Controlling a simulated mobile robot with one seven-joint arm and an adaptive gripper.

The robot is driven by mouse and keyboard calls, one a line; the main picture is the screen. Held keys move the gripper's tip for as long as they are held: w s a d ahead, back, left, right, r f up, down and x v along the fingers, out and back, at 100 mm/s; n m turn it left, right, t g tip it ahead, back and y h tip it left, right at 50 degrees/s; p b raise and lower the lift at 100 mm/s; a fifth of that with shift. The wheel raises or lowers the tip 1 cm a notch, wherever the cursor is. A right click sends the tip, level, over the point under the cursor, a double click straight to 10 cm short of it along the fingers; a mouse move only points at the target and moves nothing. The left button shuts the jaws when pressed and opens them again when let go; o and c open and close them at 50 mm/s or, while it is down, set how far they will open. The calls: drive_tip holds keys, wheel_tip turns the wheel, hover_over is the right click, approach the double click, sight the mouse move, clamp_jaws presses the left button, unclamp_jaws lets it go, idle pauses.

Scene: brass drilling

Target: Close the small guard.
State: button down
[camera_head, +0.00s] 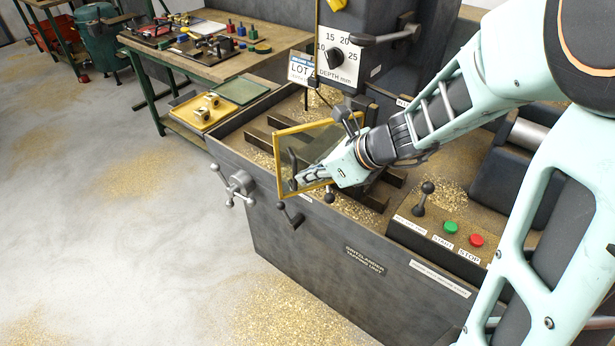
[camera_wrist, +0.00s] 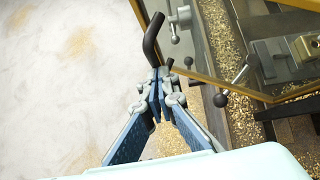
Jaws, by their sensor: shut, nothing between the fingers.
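The small guard is a clear panel in a yellow frame (camera_head: 276,160), upright over the front of the machine bed below the depth dial. In the wrist view its yellow frame (camera_wrist: 234,88) runs down from the top and across to the right. A black bent handle (camera_head: 291,158) is at its left side; it also shows in the wrist view (camera_wrist: 152,38). My gripper (camera_head: 299,179) is shut and empty at the lower left of the guard. In the wrist view its fingertips (camera_wrist: 160,86) are close to the handle's lower part; I cannot tell whether they touch.
A vise (camera_wrist: 285,58) shows through the panel. A handwheel (camera_head: 237,187) and a black-knobbed lever (camera_head: 290,213) stick out of the front. Green (camera_head: 450,227) and red (camera_head: 476,240) buttons sit at the right. A workbench (camera_head: 275,40) stands behind.

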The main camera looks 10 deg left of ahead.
drive_tip(key=shift+w+a+m+t+h+b, duration=0.4)
drive_tip(key=shift+w+a+m+t+b, duration=0.15)
drive_tip(key=shift+w+a+m, duration=0.45)
drive_tip(key=w+a+m+t+h+p, duration=0.1)
drive_tip(key=w+a+m+h, duration=0.1)
drive_tip(key=w, duration=0.5)
drive_tip(key=w+a+m+t+h+p, duration=0.1)
drive_tip(key=w+a+m+t+h, duration=0.1)
drive_tip(key=w+m, duration=0.3)
drive_tip(key=w, duration=0.3)
drive_tip(key=shift+a+h, duration=0.3)
drive_tip(key=shift+w+r+t, duration=0.15)
drive_tip(key=shift+w+t, duration=0.05)
drive_tip(key=shift+t, duration=0.05)
drive_tip(key=shift+s, duration=0.1)
